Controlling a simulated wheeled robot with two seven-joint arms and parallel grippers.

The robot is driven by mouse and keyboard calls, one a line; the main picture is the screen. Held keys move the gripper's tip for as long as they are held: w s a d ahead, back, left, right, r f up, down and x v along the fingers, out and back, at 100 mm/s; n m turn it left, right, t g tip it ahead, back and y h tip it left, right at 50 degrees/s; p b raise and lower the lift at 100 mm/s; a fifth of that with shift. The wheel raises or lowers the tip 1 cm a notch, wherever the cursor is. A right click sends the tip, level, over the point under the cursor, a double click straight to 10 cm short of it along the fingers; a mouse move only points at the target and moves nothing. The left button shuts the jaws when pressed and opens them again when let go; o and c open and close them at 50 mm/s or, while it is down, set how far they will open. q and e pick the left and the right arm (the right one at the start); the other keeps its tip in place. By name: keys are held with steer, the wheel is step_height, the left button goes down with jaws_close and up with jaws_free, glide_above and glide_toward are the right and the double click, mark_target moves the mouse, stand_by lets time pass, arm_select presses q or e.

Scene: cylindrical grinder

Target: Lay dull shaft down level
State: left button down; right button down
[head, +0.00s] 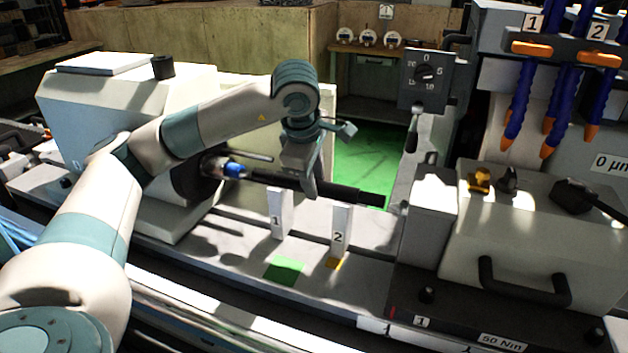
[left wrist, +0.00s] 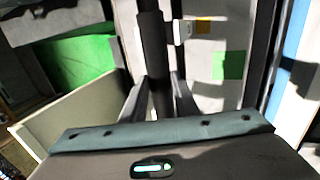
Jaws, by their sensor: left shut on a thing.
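The dark shaft (head: 345,191) lies nearly level across the middle of the head view, its right end slightly lower in the picture. My left gripper (head: 304,188) comes from above and is shut on the shaft near its middle. In the left wrist view the shaft (left wrist: 151,40) runs down between the two fingers (left wrist: 158,98). White post 1 (head: 277,213) and white post 2 (head: 341,222) stand beneath or just in front of the shaft; I cannot tell whether it touches them. Post 2 also shows beside the shaft in the left wrist view (left wrist: 181,33).
A blue piece (head: 235,170) is at the workhead (head: 195,178), by the shaft's left end.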

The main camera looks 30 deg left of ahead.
steer(key=shift+a+f, duration=0.1)
steer(key=shift+a, duration=0.05)
stand_by(0.3)
arm_select(q)
steer(key=c, duration=1.3)
jaws_free()
steer(key=shift+s+d, duration=0.1)
steer(key=shift+s, duration=0.05)
arm_select(e)
steer(key=shift+s, duration=0.1)
arm_select(q)
steer(key=shift+f, duration=0.2)
steer(key=shift+r, duration=0.4)
steer(key=b+v, duration=0.1)
steer(key=v, duration=1.6)
steer(key=shift+b, duration=0.3)
arm_select(e)
steer(key=shift+t, duration=0.7)
steer(key=shift+w+a, duration=0.3)
steer(key=shift+w, duration=0.45)
steer(key=shift+w+a, duration=0.3)
steer(key=shift+w, duration=0.45)
steer(key=shift+w+a, duration=0.3)
steer(key=shift+w, duration=0.45)
